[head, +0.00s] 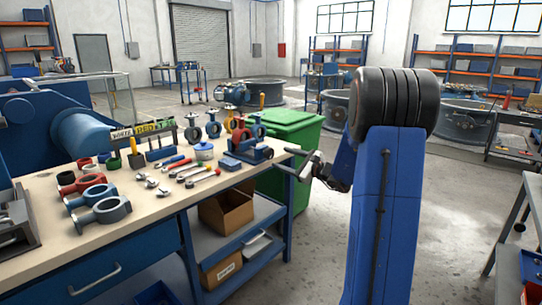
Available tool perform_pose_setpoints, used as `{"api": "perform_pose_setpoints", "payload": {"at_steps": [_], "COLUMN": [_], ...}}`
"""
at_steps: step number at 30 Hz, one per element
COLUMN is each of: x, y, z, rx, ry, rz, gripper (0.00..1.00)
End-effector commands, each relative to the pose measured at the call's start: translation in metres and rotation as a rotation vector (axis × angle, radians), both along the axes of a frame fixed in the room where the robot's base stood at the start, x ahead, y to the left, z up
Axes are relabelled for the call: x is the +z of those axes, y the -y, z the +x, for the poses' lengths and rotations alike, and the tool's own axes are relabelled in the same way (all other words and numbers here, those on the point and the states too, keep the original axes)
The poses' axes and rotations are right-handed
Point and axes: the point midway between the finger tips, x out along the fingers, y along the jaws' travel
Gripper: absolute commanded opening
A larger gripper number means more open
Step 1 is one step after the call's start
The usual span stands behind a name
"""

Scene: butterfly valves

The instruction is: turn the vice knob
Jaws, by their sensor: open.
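A blue vice (246,152) is mounted at the right end of the workbench, near its corner. My gripper (297,161) is just to the right of the vice, past the bench edge, with its grey fingers pointing left toward it. The fingers look apart and I see nothing held between them. I cannot tell whether the gripper touches the vice.
The workbench (150,205) carries wrenches, screwdrivers and several valve bodies (101,209). A green bin (290,127) stands behind the gripper. Cardboard boxes (226,211) sit on the shelf below. Open floor lies behind my arm, and a metal table edge is at the right.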

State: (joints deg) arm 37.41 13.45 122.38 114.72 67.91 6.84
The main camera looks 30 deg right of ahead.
Motion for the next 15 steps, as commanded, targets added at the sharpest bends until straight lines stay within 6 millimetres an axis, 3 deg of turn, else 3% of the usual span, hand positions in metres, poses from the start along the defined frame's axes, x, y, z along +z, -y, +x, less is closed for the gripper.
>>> {"api": "perform_pose_setpoints", "payload": {"at_steps": [9, 15], "x": [0.0, 0.0], "y": [-0.019, -0.025], "z": [0.049, 0.066], "rx": [0.002, 0.002], "ry": [-0.001, 0.0], "rz": [0.001, 0.0], "gripper": [0.59, 0.59]}}
